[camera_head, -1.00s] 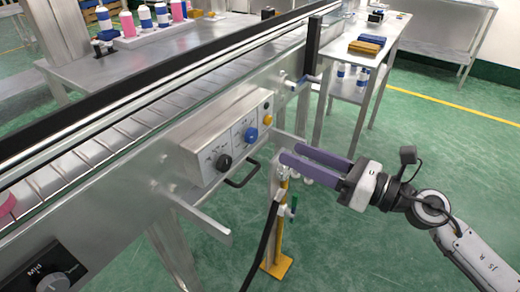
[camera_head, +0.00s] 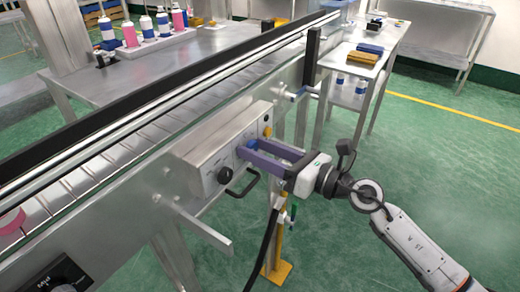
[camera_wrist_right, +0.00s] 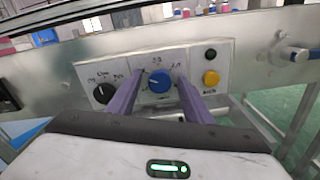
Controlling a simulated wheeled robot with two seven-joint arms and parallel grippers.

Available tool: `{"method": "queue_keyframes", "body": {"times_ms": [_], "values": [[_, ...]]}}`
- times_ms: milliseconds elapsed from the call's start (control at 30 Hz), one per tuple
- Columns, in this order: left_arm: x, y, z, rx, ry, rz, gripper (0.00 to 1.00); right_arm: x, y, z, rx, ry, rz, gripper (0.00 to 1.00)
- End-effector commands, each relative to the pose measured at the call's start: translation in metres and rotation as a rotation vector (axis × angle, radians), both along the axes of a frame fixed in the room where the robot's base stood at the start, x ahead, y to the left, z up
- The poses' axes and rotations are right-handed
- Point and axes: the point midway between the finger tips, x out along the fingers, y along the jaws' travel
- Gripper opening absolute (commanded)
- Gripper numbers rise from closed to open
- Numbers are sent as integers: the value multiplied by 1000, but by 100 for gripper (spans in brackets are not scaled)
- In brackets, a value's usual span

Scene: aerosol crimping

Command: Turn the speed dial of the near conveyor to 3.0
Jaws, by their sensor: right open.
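A grey control box (camera_head: 212,150) is mounted on the side of the conveyor (camera_head: 110,150). On its white panel is a blue dial (camera_wrist_right: 159,82) with a scale whose small marks are hard to read. My right gripper (camera_wrist_right: 160,77) is open, its purple fingers on either side of the blue dial. I cannot tell whether they touch it. In the head view, the right gripper (camera_head: 252,148) reaches the panel from the right and partly hides the dial. A black selector knob (camera_wrist_right: 103,93) is left of the dial. My left gripper is not in view.
A yellow button (camera_wrist_right: 211,78) and a black button (camera_wrist_right: 210,54) are right of the dial. A black handle (camera_head: 242,183) hangs below the box. Open green floor (camera_head: 420,160) lies to the right.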

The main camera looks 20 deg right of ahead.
Motion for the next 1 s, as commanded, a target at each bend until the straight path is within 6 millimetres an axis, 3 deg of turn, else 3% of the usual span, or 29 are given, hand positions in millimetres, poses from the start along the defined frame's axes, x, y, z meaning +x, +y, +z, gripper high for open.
{"method": "queue_keyframes", "body": {"times_ms": [67,300,667,1000], "values": [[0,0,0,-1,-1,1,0,0,0,0,1,1,0,44],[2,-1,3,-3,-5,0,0,0,0,0,1,1,0,5],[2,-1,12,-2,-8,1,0,0,0,2,48,39,0,5],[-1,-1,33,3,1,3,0,-1,0,4,245,194,0,5]]}}
